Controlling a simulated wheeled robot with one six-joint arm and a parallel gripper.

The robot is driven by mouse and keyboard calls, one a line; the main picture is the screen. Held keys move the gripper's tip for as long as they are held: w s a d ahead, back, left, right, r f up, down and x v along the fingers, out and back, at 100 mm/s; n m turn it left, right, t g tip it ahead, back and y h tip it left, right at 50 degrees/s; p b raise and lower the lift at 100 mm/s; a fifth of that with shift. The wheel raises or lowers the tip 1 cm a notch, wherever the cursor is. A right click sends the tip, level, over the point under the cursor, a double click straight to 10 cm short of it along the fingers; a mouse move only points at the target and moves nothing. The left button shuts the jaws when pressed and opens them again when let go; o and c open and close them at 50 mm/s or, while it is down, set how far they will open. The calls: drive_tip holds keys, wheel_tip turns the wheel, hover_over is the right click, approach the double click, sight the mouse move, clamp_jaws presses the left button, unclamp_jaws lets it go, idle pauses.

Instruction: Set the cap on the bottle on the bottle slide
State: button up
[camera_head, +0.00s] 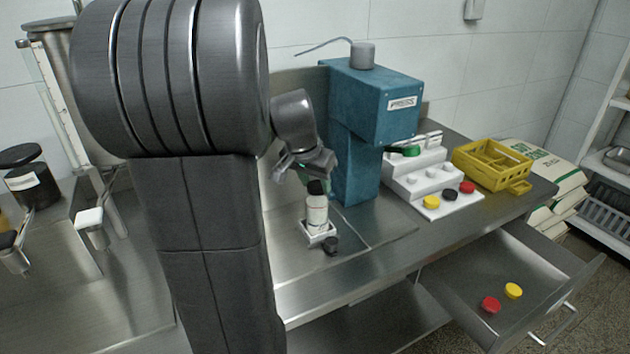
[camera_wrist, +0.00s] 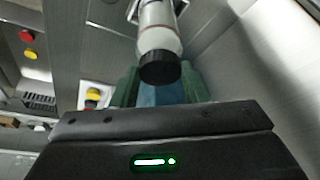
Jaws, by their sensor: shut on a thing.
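The white bottle (camera_head: 317,212) with a printed label stands upright on the white bottle slide (camera_head: 309,237), in front of the blue press. A black cap (camera_head: 316,187) is at the top of the bottle. In the wrist view the black cap (camera_wrist: 160,68) lies between the green fingers of my gripper (camera_wrist: 160,80), over the mouth of the bottle (camera_wrist: 158,38). My gripper (camera_head: 309,174) is shut on this cap, just above the bottle. I cannot tell whether the cap is fully seated; the bottle's mouth is hidden behind it.
The blue press (camera_head: 372,105) rises close behind the bottle. A white stepped stand (camera_head: 415,176) with yellow, black and red caps in front is to the right, beside a yellow crate (camera_head: 490,165). An open drawer (camera_head: 540,270) holds a red and a yellow cap.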

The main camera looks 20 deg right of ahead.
idle(0.3)
drive_tip(key=o, duration=1.6)
drive_tip(key=shift+c, duration=0.2)
drive_tip(key=shift+r+p, duration=2.7)
drive_tip(key=shift+r, duration=0.8)
drive_tip(key=shift+s+f, duration=0.1)
